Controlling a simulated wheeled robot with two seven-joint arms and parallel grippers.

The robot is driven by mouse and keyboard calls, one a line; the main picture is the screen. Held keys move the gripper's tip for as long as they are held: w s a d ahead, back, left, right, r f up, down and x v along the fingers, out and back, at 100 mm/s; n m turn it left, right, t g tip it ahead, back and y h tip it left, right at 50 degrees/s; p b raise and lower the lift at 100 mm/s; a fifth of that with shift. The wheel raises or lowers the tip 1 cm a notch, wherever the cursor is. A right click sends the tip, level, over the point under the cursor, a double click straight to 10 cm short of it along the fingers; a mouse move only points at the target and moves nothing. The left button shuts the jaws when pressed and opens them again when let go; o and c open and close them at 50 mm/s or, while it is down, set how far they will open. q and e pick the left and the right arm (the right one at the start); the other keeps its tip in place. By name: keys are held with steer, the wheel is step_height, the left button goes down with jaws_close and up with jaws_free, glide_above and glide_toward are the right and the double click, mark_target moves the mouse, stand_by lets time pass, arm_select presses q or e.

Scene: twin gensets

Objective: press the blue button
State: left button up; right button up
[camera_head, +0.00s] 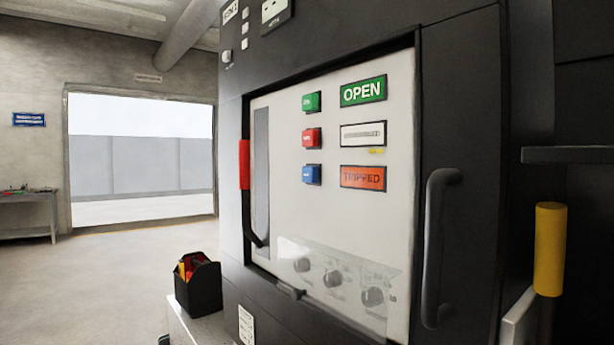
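The blue button (312,174) is on a pale panel (285,215) set in a dark cabinet. It is the lowest in a column of three, under a red button (312,138) and a green button (312,102). To its right is an orange label reading TRIPPED (363,177). Above that are a white indicator (363,134) and a green OPEN label (363,90). Neither of my grippers shows in the head view.
A red-gripped lever (244,165) stands at the panel's left edge, and a dark handle (437,245) juts out at its right. A yellow cylinder (549,250) is further right. A black tool caddy (199,287) sits low on the left. Open floor (110,280) lies beyond.

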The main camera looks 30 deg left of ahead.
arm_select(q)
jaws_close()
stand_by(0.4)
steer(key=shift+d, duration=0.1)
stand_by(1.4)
